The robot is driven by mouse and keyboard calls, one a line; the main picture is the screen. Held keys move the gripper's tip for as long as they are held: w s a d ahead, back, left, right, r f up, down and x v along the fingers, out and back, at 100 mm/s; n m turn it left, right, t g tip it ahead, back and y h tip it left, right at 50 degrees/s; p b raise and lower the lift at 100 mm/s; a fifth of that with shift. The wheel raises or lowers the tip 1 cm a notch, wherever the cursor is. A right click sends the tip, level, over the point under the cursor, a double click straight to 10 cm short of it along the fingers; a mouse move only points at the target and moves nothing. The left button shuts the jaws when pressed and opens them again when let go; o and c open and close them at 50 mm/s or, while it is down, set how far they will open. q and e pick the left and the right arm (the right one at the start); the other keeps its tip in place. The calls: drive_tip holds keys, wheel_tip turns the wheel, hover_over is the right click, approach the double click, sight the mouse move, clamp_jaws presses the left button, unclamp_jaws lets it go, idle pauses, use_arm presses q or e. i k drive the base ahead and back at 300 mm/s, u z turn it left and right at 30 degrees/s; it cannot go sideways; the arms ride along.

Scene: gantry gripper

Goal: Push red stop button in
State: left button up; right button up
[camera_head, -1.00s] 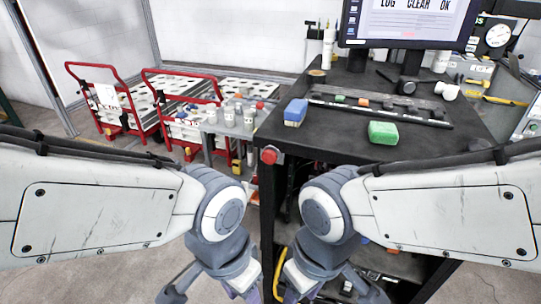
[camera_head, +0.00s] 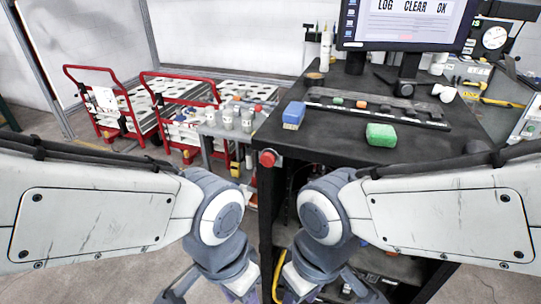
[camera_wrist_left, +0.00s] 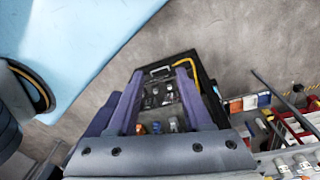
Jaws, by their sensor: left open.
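The red stop button (camera_head: 267,158) is a round red knob at the front left corner of the black workbench, just below its top. It shows in the head view between my two arms. My left gripper (camera_head: 212,292) is low at the bottom of the head view, below and left of the button and apart from it. Its two fingers stand apart with nothing between them in the left wrist view (camera_wrist_left: 160,72). My right gripper (camera_head: 330,290) hangs below and right of the button, its fingers spread apart. The lower picture edge cuts both grippers in the head view.
The black workbench (camera_head: 340,140) carries a blue-and-white block (camera_head: 293,115), a green sponge-like block (camera_head: 381,135) and a monitor (camera_head: 405,22). Red-handled carts (camera_head: 110,105) and a grey table with containers (camera_head: 228,118) stand at left. Open floor lies at lower left.

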sight(267, 160)
drive_tip(key=k, duration=1.25)
drive_tip(key=u, duration=0.45)
drive_tip(key=i, duration=0.65)
drive_tip(key=z, duration=0.35)
